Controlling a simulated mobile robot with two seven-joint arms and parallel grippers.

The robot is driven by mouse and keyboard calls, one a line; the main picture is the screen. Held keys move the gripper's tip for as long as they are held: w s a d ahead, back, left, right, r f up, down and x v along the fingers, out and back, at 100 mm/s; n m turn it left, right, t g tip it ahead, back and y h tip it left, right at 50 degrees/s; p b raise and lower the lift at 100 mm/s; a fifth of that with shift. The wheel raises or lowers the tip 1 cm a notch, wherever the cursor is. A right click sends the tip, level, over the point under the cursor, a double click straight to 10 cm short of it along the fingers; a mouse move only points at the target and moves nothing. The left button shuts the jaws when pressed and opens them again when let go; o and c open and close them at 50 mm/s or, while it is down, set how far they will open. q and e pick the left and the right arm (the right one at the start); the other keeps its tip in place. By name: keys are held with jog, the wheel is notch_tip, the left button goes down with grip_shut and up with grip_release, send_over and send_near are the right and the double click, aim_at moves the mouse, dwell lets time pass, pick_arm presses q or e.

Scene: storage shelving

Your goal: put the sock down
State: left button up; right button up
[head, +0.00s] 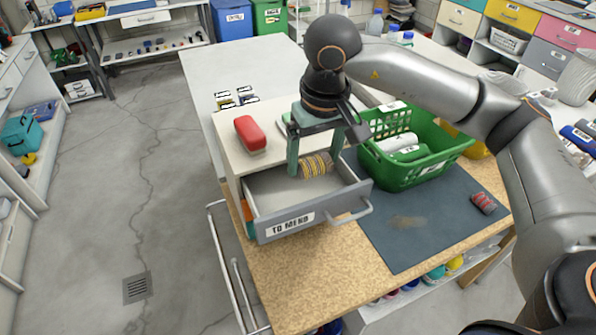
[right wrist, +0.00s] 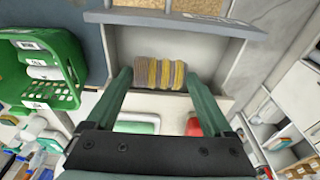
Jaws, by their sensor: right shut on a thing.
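A rolled sock (head: 317,165) with yellow and grey stripes is in the open drawer (head: 262,196) labelled "TO MEND", towards the back of the drawer. My right gripper (head: 324,156) reaches down into the drawer from above and is shut on the sock, one finger at each end. The right wrist view shows the striped sock (right wrist: 167,73) between the two green fingers, over the drawer's grey floor (right wrist: 140,43). I cannot tell whether the sock touches the floor. My left gripper is not in view.
A red block-like object (head: 250,133) lies on the cabinet top behind the drawer. Another rolled sock, red and grey (head: 484,203), lies on the dark mat (head: 400,248), whose front part is mostly clear.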

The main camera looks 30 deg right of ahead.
aim_at(297, 189)
jog(key=f, duration=0.1)
jog(key=w+a+f, duration=0.1)
jog(key=w+f, duration=0.1)
jog(key=shift+w+a+f, duration=0.2)
jog(key=shift+a, duration=0.1)
notch_tip(297, 189, down, 3)
jog(key=shift+w+f+p, duration=0.1)
jog(key=shift+w+p, duration=0.05)
jog(key=shift+p, duration=0.6)
jog(key=shift+f, duration=0.1)
jog(key=shift+f, duration=0.1)
jog(key=shift+f+b, duration=0.15)
jog(key=shift+b, duration=0.2)
jog(key=o, duration=1.1)
jog(key=shift+r, duration=0.2)
